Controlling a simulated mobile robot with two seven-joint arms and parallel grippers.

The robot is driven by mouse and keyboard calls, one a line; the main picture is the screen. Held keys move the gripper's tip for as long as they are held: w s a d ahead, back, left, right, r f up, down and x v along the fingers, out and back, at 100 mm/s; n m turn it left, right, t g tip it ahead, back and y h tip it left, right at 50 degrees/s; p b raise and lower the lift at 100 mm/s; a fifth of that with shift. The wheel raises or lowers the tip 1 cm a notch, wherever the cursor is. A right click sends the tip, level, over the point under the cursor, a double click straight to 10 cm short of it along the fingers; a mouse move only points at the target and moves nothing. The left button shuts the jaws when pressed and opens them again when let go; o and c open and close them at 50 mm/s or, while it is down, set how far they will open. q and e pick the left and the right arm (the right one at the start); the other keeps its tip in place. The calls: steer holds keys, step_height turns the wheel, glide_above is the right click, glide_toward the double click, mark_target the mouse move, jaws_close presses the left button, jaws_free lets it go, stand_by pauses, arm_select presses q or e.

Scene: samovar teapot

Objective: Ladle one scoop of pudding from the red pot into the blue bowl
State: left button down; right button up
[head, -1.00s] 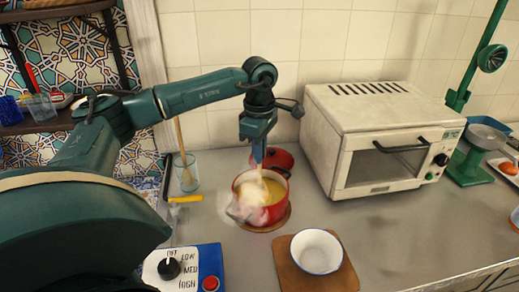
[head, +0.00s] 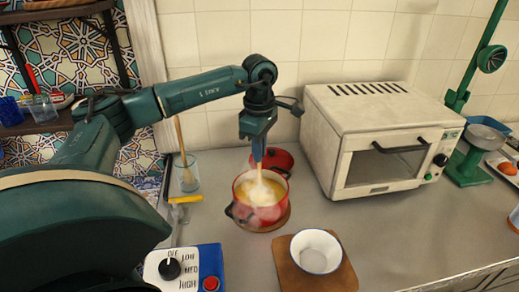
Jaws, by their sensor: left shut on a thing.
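The red pot (head: 258,216) stands on a round brown mat, with yellow pudding (head: 272,186) inside. My left gripper (head: 258,138) is above the pot, pointing down, shut on the upright ladle (head: 259,172). The ladle's lower end goes into the pot; its scoop is hidden by pudding and pale steam, so I cannot tell how full it is. The bowl (head: 317,251), white with a blue rim, stands in front and to the right of the pot on a brown board (head: 345,277). It looks empty. My right gripper is not in view.
A red lid (head: 284,160) lies behind the pot. A white toaster oven (head: 380,125) stands to the right. A glass with a wooden utensil (head: 186,178) is on the left, near a yellow-handled tool (head: 186,199). A control box (head: 190,268) is at the front.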

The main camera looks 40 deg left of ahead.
arm_select(q)
step_height(320, 180, up, 4)
steer(key=p, duration=0.2)
steer(key=shift+p, duration=0.35)
step_height(320, 180, up, 3)
steer(key=shift+f+p, duration=0.15)
steer(key=shift+p, duration=0.9)
steer(key=shift+r+p, duration=0.45)
steer(key=shift+r, duration=1.45)
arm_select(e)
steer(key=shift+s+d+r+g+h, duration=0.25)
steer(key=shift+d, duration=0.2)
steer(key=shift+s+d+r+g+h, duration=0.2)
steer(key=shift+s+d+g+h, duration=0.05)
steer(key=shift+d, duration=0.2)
arm_select(q)
steer(key=shift+d, duration=0.1)
